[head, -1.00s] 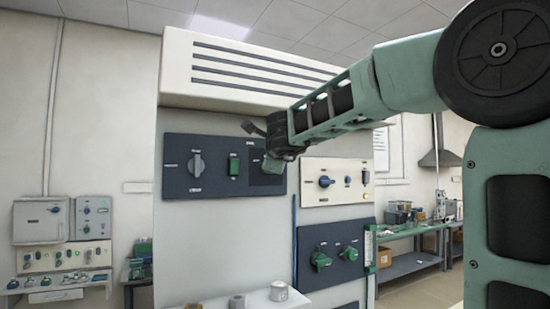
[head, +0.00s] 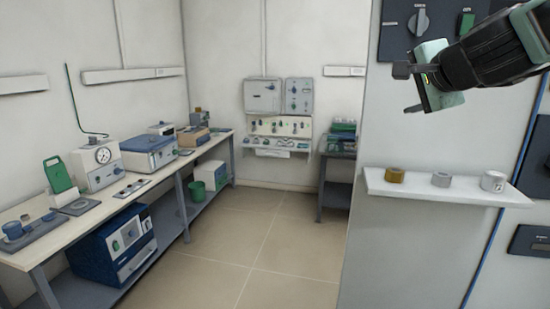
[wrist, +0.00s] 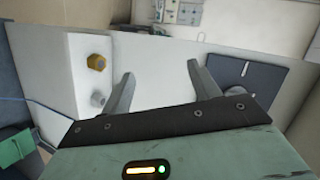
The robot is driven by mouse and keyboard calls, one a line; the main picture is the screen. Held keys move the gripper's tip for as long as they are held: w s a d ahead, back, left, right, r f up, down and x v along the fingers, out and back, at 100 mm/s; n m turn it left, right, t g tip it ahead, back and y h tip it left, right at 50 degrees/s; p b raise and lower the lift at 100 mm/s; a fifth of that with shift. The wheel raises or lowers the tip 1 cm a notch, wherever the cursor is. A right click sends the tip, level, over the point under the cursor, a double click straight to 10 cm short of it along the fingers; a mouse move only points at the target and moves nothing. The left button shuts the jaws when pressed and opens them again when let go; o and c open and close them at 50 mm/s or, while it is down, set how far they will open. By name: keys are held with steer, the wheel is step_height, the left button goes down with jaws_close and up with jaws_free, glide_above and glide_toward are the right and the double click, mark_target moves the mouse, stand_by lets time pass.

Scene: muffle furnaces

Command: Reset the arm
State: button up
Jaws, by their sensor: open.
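My gripper (head: 407,88) is at the upper right of the head view, in front of the pale furnace cabinet (head: 400,140). Its two fingers stand apart and hold nothing. In the wrist view my gripper (wrist: 163,85) shows both fingers spread, with the pale cabinet face between and beyond them. The dark control panel (head: 400,42) with a grey knob (head: 419,21) and a green switch (head: 466,24) is behind the gripper, partly hidden by it. The panel also shows at the right of the wrist view (wrist: 265,78).
A workbench (head: 150,190) with instruments runs along the left wall. The tiled floor (head: 260,240) between is clear.

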steer(key=s+a+f+n+g+y+b, duration=0.1)
steer(key=s+a+f+n+g+b, duration=0.15)
steer(key=s+a+f+n, duration=0.4)
steer(key=s+a+f+n+g+y+b, duration=0.1)
steer(key=s+a+f+n+g+y, duration=0.2)
steer(key=f, duration=0.6)
steer(key=s+a+f+n+g+b, duration=0.2)
steer(key=s+a+f+n+g, duration=0.1)
steer(key=s+a+f, duration=0.4)
steer(key=s+d+f+n+g+h+b, duration=0.3)
steer(key=s+f+n, duration=0.6)
steer(key=s+f, duration=0.7)
steer(key=shift+s+d+n+g+h+b, duration=0.3)
steer(key=shift+s+g+h+b, duration=0.35)
steer(key=shift+g, duration=0.6)
steer(key=shift+a, duration=0.1)
